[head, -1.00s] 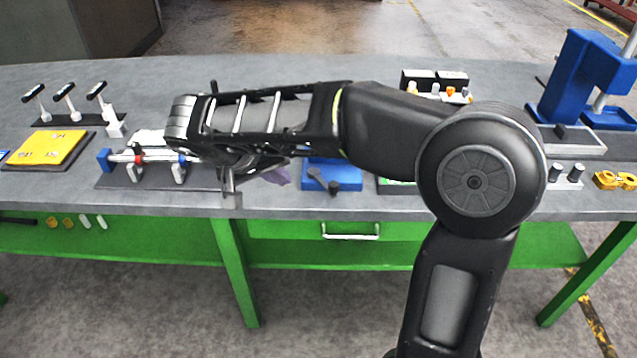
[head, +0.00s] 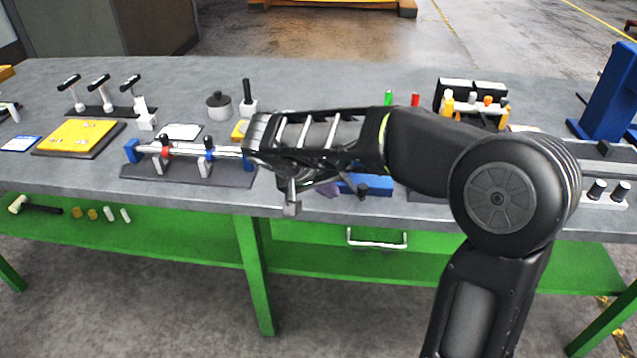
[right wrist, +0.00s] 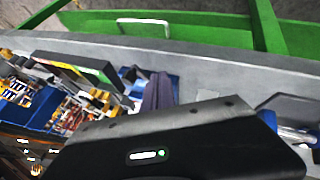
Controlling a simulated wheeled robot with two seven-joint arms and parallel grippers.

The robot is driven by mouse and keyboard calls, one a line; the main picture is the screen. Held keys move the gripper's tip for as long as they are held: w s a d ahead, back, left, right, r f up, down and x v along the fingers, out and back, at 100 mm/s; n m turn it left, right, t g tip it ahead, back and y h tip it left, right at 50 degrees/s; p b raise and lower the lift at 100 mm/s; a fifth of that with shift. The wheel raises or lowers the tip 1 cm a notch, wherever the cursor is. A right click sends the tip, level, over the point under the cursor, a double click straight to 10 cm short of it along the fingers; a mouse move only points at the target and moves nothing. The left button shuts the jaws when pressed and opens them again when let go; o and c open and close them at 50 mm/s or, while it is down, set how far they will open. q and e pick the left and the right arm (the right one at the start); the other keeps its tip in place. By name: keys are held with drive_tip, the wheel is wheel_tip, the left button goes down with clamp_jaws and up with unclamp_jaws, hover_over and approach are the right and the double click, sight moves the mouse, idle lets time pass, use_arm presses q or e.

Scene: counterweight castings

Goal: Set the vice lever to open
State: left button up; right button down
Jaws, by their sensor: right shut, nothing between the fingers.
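A blue block (head: 372,185) at the bench front, with a small dark lever or knob (head: 362,192), is partly hidden behind my right arm. I cannot tell for sure whether it is the vice. A purple-grey piece (head: 328,188) shows just left of it; a purple piece beside blue also shows in the right wrist view (right wrist: 158,92). My right gripper (head: 291,208) points down over the bench's front edge, left of the blue block, shut and empty. No contact with a lever is visible. My left gripper is not in view.
A rail fixture (head: 190,178) with red and blue clamps stands left of my right gripper. Behind are a black-handled upright lever (head: 247,92) and a grey pot (head: 219,106). Three black-topped levers (head: 98,90) and a yellow plate (head: 80,136) are farther left.

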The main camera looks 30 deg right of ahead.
sight(356, 194)
drive_tip(key=d, duration=0.1)
drive_tip(key=s+d, duration=0.1)
drive_tip(key=d, duration=0.1)
drive_tip(key=shift+s+d+r+p, duration=0.1)
drive_tip(key=shift+s+d+p, duration=0.05)
drive_tip(key=shift+d+p, duration=0.15)
